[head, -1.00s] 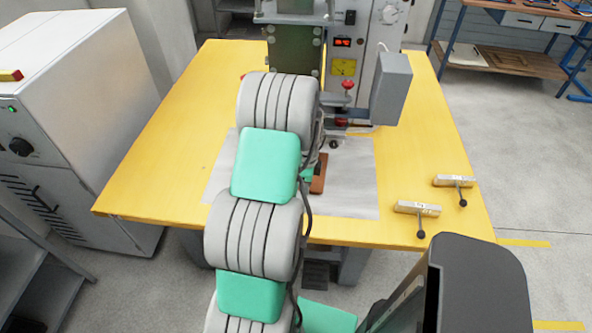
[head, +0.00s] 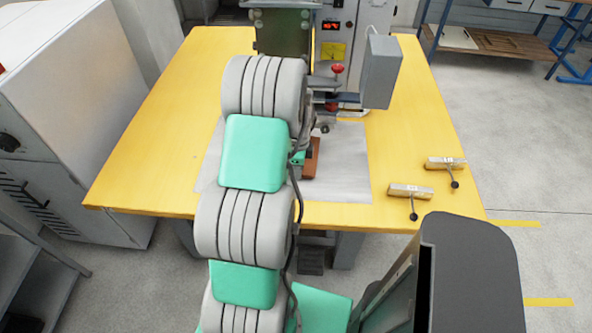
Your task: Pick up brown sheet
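A brown sheet (head: 311,158) shows as a narrow strip just right of my arm, on the grey mat (head: 345,180) in front of the welding machine. Most of it is hidden behind my arm, so its full outline does not show. My arm reaches forward over the table, and its far end is behind its own links.
The yellow table (head: 130,150) carries the welding machine (head: 340,60) with a grey box (head: 382,72) at its right. Two metal clamp-like tools (head: 410,190) (head: 445,163) lie at the right front. A white cabinet (head: 75,110) stands left. The table's left side is clear.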

